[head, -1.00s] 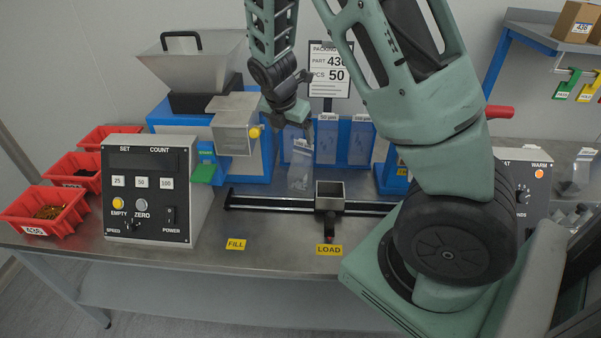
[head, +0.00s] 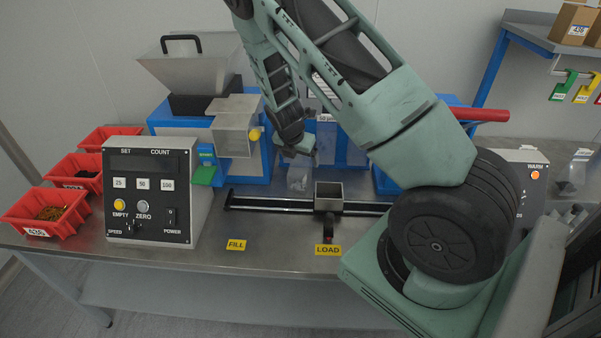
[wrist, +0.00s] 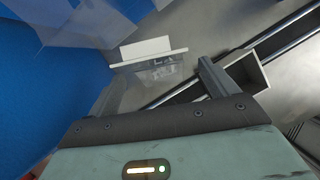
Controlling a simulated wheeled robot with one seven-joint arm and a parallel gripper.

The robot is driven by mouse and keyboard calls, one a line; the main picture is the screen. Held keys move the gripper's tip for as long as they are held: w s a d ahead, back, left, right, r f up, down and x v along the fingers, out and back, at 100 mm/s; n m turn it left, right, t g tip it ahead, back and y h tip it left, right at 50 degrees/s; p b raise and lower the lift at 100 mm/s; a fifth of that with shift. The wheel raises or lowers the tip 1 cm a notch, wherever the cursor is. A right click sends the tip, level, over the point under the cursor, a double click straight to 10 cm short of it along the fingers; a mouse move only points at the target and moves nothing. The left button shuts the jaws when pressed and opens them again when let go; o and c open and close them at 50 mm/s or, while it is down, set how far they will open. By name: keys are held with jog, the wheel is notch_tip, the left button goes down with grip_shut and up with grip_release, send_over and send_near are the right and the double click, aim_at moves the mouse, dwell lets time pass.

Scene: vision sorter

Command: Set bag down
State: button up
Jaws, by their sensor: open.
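A small clear bag (head: 297,181) is below my gripper (head: 296,152) in the head view, behind the slide rail and left of the square load cup (head: 328,195). In the wrist view the clear bag (wrist: 165,75), with dark marks, shows between and beyond the fingertips of my gripper (wrist: 160,85). The fingers are spread apart. The bag appears to be at bench level, but its exact contact with the bench is hard to see. My gripper hides part of the bag's upper end in the head view.
A blue bag rack (head: 357,150) stands close behind; its blue panel (wrist: 35,95) fills the wrist view's left. The slide rail (head: 265,203) crosses in front. The control box (head: 150,190) and hopper (head: 195,70) stand left.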

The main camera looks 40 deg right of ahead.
aim_at(300, 161)
jog(key=shift+p+x, duration=0.7)
jog(key=shift+x, duration=1.8)
jog(key=shift+w, duration=0.15)
jog(key=c, duration=1.2)
jog(key=shift+o, duration=0.2)
